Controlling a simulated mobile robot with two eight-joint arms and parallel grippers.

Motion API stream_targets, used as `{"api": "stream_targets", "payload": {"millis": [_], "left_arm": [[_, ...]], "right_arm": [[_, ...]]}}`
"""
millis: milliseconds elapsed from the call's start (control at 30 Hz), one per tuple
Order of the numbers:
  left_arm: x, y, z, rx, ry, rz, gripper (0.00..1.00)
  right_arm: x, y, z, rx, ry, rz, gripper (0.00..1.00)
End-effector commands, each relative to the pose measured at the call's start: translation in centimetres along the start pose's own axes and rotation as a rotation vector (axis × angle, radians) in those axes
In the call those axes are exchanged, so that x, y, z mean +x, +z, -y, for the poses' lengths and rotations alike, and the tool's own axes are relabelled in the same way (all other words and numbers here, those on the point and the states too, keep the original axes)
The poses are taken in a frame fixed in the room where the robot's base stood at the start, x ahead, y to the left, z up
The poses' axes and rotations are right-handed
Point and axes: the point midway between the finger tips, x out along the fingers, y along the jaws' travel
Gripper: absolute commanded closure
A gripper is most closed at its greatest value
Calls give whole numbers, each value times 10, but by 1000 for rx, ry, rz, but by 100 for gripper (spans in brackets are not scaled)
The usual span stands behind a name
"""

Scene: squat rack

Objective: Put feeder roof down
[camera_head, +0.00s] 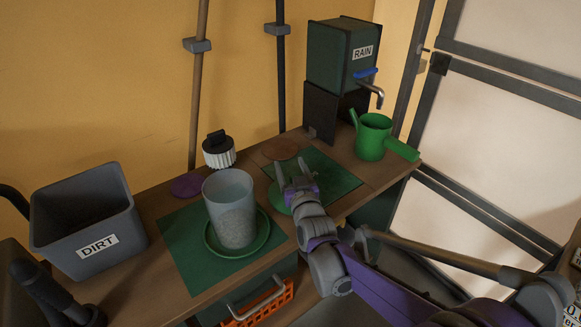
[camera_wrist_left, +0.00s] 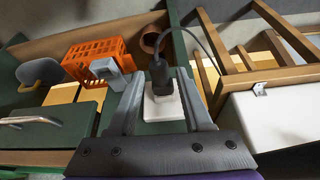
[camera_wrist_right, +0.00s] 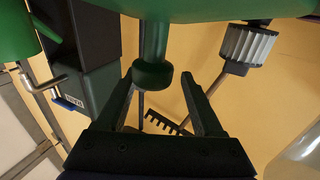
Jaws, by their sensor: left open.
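The feeder roof (camera_head: 276,196), a green disc, is at the green mat (camera_head: 335,178) in the head view, partly hidden by my right gripper (camera_head: 299,184). In the right wrist view, which appears upside down, the roof (camera_wrist_right: 215,8) fills the top edge, and its stem and round knob (camera_wrist_right: 152,76) stand toward my right gripper (camera_wrist_right: 163,85). The fingers are apart, with a gap beside the knob. The clear feeder tube (camera_head: 232,205), part filled with grain, stands on a green plate. My left gripper (camera_wrist_left: 163,80) is open, seen only in the left wrist view, low near the cabinet.
A grey DIRT bin (camera_head: 85,225), a ribbed white piece with a black top (camera_head: 218,150), a green watering can (camera_head: 372,137) and the RAIN tank (camera_head: 340,60) stand along the bench. An orange crate (camera_wrist_left: 97,60) and a black corded object (camera_wrist_left: 158,70) are near my left gripper.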

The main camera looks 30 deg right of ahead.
Motion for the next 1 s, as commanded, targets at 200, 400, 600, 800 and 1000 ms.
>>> {"api": "stream_targets", "payload": {"millis": [200, 400, 600, 800, 1000], "left_arm": [[0, 0, 0, 0, 0, 0, 50], [-10, -3, 0, 0, 0, -3, 50], [-17, -5, 0, 0, 0, -6, 50], [-22, -7, 0, 0, 0, -8, 50], [-24, -7, 0, 0, 0, -8, 50]], "right_arm": [[-3, 7, 3, 4, -6, 18, 32], [-20, -5, 2, 4, -6, 16, 32], [-66, -8, 2, 3, -5, 13, 32], [-103, -8, 1, 3, -4, 12, 32], [-120, -8, 1, 2, -4, 12, 32]]}}
